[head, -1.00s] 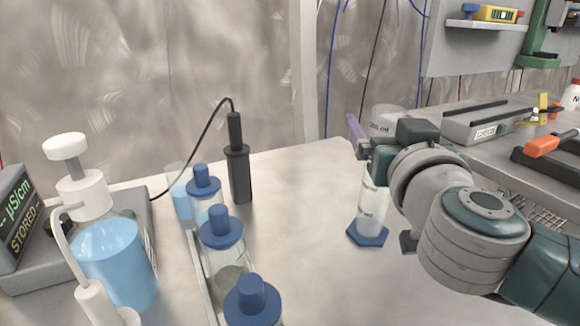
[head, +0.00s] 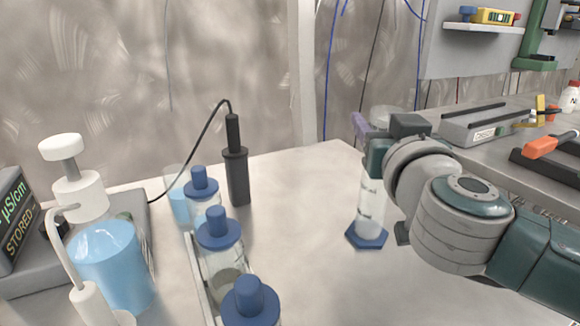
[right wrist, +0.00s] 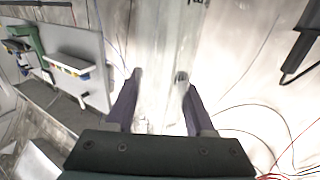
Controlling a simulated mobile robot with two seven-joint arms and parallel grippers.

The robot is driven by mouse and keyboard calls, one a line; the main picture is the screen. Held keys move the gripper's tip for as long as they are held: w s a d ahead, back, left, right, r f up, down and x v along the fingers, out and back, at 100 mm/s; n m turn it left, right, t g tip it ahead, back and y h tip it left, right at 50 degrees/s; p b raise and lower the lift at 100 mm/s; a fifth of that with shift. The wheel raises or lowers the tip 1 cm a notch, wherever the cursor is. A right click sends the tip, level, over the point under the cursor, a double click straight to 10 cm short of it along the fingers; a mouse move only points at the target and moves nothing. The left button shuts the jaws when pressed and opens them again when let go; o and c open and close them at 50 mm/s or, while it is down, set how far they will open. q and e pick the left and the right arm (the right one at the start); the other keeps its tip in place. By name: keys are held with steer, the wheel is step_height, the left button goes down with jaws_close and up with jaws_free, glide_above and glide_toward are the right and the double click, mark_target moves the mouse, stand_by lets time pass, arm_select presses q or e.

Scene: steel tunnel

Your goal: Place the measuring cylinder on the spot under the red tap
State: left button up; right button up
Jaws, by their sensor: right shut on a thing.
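The measuring cylinder (head: 370,208) is clear with a blue hexagonal foot and stands upright at the right side of the pale bench. My right gripper (head: 370,132) is shut on its upper part, coming in from the right. In the right wrist view the clear cylinder (right wrist: 162,40) shows between the two purple fingers of the gripper (right wrist: 160,80). I cannot tell whether the foot touches the bench. The red tap and the spot under it are not in view. My left gripper is not in view.
Several blue-capped bottles (head: 219,232) stand in a rack left of the cylinder. A black probe (head: 237,175) with a cable, a blue wash bottle (head: 110,262) and a meter (head: 18,230) are farther left. The bench between rack and cylinder is clear.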

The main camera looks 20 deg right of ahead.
jaws_close()
stand_by(0.3)
